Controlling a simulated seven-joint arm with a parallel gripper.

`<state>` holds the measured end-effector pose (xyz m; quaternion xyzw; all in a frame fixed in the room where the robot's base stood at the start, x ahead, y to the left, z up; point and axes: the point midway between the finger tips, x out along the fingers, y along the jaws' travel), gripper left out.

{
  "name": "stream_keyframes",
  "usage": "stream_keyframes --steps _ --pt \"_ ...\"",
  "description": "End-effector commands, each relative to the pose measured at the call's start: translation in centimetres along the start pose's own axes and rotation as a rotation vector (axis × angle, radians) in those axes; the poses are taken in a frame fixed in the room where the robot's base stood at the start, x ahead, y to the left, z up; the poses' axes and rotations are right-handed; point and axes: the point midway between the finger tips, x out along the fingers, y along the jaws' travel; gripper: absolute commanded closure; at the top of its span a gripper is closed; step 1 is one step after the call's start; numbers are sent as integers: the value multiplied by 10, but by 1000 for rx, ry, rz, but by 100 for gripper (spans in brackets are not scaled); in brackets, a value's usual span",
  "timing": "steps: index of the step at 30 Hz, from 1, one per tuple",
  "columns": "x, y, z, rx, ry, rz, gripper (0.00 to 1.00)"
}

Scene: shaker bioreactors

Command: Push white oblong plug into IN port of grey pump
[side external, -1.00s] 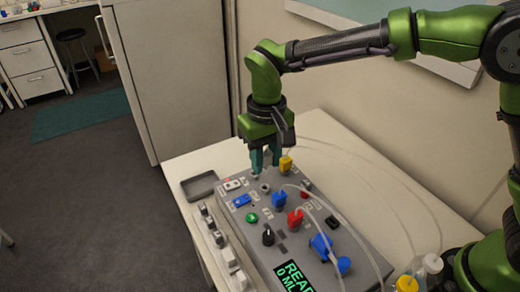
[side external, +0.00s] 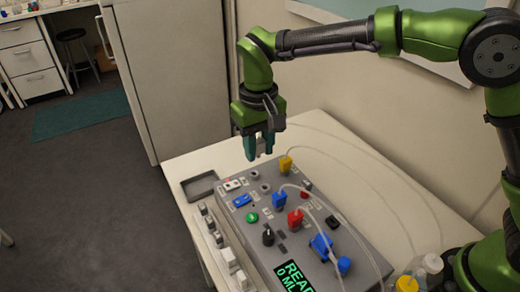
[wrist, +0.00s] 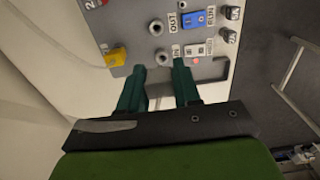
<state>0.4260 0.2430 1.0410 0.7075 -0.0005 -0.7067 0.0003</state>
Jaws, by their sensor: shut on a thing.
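The grey pump (side external: 290,232) lies on the table, with two round bare ports on its far left end. The IN port (wrist: 163,57) shows just beyond my fingertips in the wrist view; the OUT port (wrist: 155,27) is farther up. In the side view the IN port (side external: 254,174) is below my gripper. My gripper (side external: 260,154) is above the pump's far end, clear of it, fingers pointing down. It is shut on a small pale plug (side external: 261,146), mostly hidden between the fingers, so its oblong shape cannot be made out.
A yellow plug (side external: 286,164) with a tube sits close to the right of the ports. Blue (side external: 278,200) and red (side external: 295,217) plugs with tubes stand nearer. A rack (side external: 218,235) with several pale pieces and an empty dark tray (side external: 199,186) lie left of the pump.

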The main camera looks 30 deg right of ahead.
Motion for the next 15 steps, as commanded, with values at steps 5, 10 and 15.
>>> stream_keyframes --steps 5,10,15 --pt "18 1 -22 0 1 2 99" --pt "26 1 -24 -1 1 3 99" --pt "39 1 -23 -2 0 3 99"
